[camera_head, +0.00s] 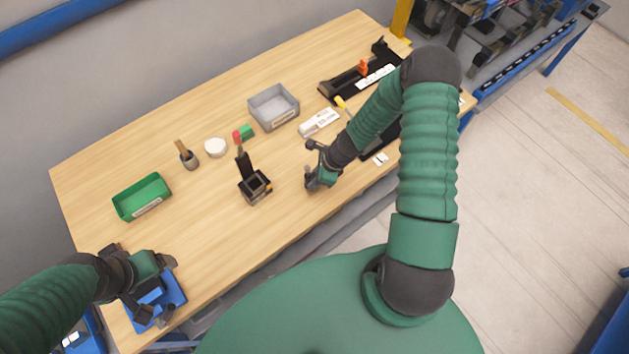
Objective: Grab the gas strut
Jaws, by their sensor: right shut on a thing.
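My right gripper (312,168) is over the middle right of the wooden table, low near its front edge. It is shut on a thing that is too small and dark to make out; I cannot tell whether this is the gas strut. No gas strut shows clearly elsewhere. My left gripper (153,313) is over a blue tray (177,287) at the table's front left corner. Its fingers are dark and blurred against the tray, so I cannot tell whether it is open or shut.
On the table (215,235) stand a green bin (122,207), a grey bin (259,111), a black lever unit with a red knob (245,165), a brush cup (189,161) and a white round thing (215,147). Black assemblies (335,88) lie at the right. The front middle is clear.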

